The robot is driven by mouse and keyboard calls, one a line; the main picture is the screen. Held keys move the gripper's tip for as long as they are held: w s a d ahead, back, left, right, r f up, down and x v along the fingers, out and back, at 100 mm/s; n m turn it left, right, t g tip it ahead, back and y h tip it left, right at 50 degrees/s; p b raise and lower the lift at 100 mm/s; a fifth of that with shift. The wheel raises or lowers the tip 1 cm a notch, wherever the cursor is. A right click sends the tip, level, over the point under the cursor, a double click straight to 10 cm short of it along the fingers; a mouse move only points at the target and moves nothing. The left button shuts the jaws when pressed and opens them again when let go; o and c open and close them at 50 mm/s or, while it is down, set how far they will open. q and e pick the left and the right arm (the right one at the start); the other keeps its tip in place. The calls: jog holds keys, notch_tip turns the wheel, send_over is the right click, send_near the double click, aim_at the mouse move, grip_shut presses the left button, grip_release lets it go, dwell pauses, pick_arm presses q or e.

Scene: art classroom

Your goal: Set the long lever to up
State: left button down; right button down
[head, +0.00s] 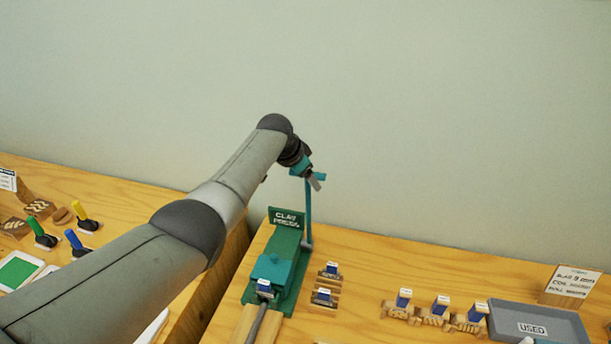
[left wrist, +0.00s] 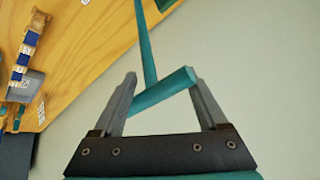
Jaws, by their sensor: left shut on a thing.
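The clay press (head: 275,267) is a green and teal device on the wooden table, with a "CLAY PRESS" sign (head: 286,218). Its long teal lever (head: 308,212) stands nearly upright at the right side of the press. A teal crossbar handle (left wrist: 162,92) tops the lever in the left wrist view. My left gripper (head: 315,181) is at the lever's top, shut on the handle. In the left wrist view its two fingers (left wrist: 160,95) lie on either side of the slanted bar.
A grey "USED" tray (head: 565,324) and a sign card (head: 571,284) are further right. A pale wall rises behind.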

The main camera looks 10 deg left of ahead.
pick_arm(q)
jog(key=shift+w+r, duration=0.1)
jog(key=shift+r, duration=0.05)
jog(key=shift+c, duration=0.4)
grip_release()
jog(key=shift+p+v, duration=0.55)
jog(key=shift+v, duration=0.65)
jog(key=v, duration=1.2)
jog(key=shift+s+r, duration=0.25)
jog(key=shift+a, duration=0.1)
